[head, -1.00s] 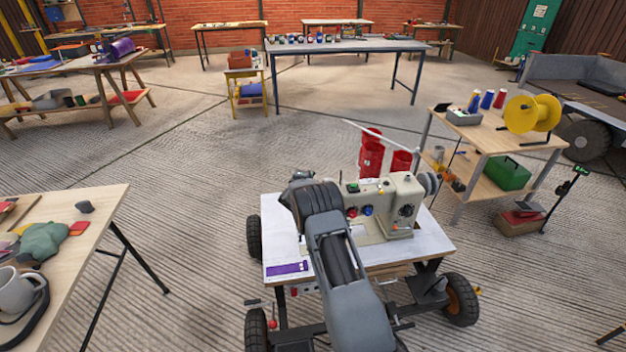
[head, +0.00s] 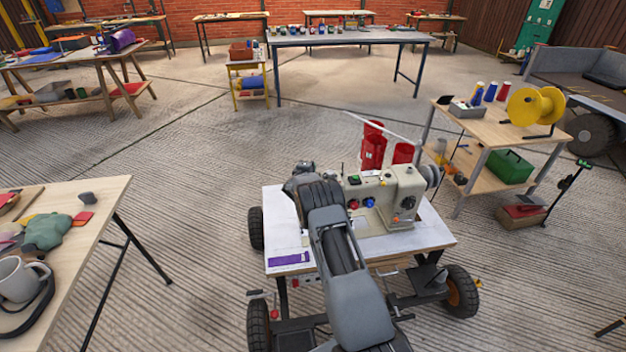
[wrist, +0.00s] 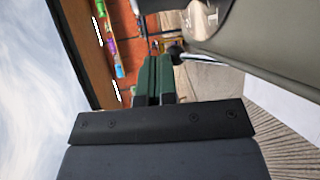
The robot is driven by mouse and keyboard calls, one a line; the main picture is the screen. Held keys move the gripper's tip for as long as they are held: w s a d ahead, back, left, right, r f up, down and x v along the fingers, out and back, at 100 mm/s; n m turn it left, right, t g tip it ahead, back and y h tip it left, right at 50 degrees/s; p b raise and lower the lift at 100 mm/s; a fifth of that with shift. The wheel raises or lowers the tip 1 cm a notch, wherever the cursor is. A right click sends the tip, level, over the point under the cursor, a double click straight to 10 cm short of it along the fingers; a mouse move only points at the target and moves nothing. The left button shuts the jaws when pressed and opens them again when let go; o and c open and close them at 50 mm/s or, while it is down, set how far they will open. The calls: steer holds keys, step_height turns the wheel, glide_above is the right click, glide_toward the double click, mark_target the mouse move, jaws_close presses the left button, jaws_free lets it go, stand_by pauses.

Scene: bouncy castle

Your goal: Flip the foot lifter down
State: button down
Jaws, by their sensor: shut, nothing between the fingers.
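The cream sewing machine (head: 405,188) stands on a white-topped wheeled table (head: 425,238). My arm covers its left end in the head view, and my gripper is hidden there. In the wrist view, my gripper (wrist: 157,62) has its green fingers shut together with nothing between them. The machine's pale body (wrist: 265,50) fills the upper right of that view, beside the fingers. A small dark lever-like part (wrist: 174,52) with a bright stem shows just right of the fingertips. It may be the foot lifter, but I cannot tell for sure, nor whether it touches the fingers.
A workbench (head: 100,205) with a mug and cloth stands at the left. A wooden shelf cart (head: 500,128) with a yellow spool (head: 535,105) stands at the right. Open ribbed floor lies between the tables.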

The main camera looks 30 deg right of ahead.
steer(key=shift+w+a+r, duration=0.1)
steer(key=s+a+r+p, duration=0.4)
steer(key=s+a+r, duration=0.3)
steer(key=a, duration=0.1)
steer(key=shift+s+a+r, duration=0.3)
steer(key=shift+a, duration=0.1)
stand_by(0.5)
